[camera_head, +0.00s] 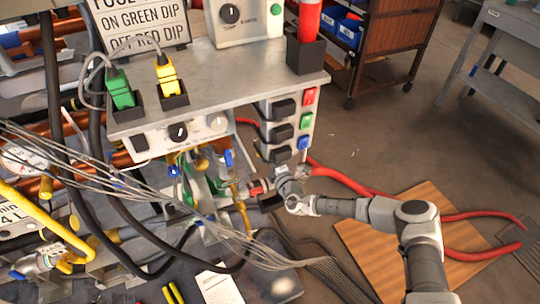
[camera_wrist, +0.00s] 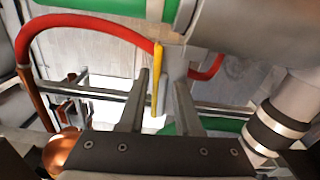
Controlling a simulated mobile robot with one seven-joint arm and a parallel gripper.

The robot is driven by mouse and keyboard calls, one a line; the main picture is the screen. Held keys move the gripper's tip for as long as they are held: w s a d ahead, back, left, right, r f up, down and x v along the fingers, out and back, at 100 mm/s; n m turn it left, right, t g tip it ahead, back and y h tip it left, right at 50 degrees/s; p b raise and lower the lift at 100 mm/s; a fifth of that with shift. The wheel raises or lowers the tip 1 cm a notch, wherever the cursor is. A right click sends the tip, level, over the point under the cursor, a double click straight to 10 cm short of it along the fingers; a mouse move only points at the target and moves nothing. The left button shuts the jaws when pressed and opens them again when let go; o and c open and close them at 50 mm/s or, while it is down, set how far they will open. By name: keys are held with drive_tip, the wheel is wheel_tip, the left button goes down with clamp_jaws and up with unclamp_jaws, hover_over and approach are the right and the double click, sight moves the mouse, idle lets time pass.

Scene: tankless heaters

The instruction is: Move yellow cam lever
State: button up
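The yellow cam lever (camera_wrist: 157,82) shows in the wrist view as a thin upright yellow bar with a grey piece beside it. My gripper (camera_wrist: 163,78) is open, with one finger on each side of the lever. Gaps show between the fingers and the lever, though its depth relative to the fingertips is hard to tell. In the head view my gripper (camera_head: 264,190) is low under the right part of the grey bench, beside the pipework. A yellow part (camera_head: 240,205) stands just left of it; I cannot tell whether it is the same lever.
A red hose (camera_wrist: 85,22) curves behind the lever, and green pipes lie above and below. The grey bench (camera_head: 225,88) overhangs the pipework. Grey cables (camera_head: 130,170) and black hoses crowd the left. A wooden board (camera_head: 365,250) lies on the open floor at right.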

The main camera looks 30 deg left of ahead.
drive_tip(key=p+v, duration=0.5)
drive_tip(key=v, duration=1.2)
drive_tip(key=shift+d, duration=0.25)
drive_tip(key=s+d+r+n+g, duration=0.3)
drive_tip(key=r+n+g, duration=0.4)
drive_tip(key=r+n, duration=0.5)
drive_tip(key=s+d+r+n+g, duration=0.2)
drive_tip(key=d+r+n+g, duration=0.2)
drive_tip(key=r+n+g, duration=0.7)
drive_tip(key=s+d+r+n+t+h, duration=0.65)
drive_tip(key=d+r+n, duration=0.4)
drive_tip(key=d, duration=0.25)
drive_tip(key=s+d+r+n+t+h, duration=0.65)
drive_tip(key=d+r+n+h, duration=0.2)
drive_tip(key=d+r, duration=0.35)
wheel_tip(320, 180, up, 17)
drive_tip(key=d+n+y+p, duration=0.1)
drive_tip(key=p, duration=1.7)
drive_tip(key=shift+s+d+f+g, duration=0.15)
drive_tip(key=shift+s+d+g, duration=0.1)
drive_tip(key=shift+s+g, duration=0.2)
drive_tip(key=shift+s, duration=0.2)
